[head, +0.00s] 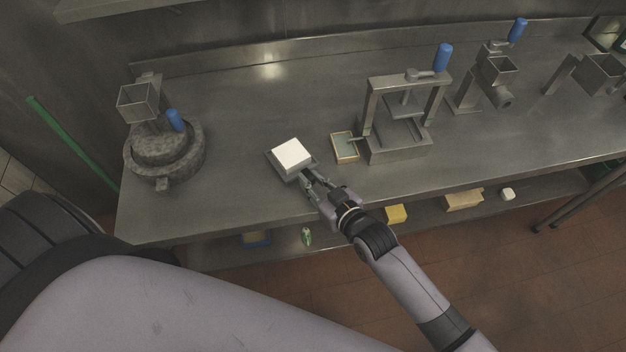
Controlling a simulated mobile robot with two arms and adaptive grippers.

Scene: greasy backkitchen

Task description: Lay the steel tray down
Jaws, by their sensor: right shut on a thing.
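The small steel tray (281,170) is over the steel counter, left of the middle of the head view. A white block (292,155) sits on it and covers most of its surface. My right gripper (308,181) is shut on the near edge of the tray, with its arm coming in from the lower right. The tray looks about level. I cannot tell whether its underside touches the counter or is a little above it. My left gripper is out of view.
A stone grinder (165,150) stands left on the counter (235,115). A shallow wood-rimmed dish (345,148) and a press (398,140) with a blue handle stand close right of the tray. More machines stand further right. A lower shelf holds small blocks.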

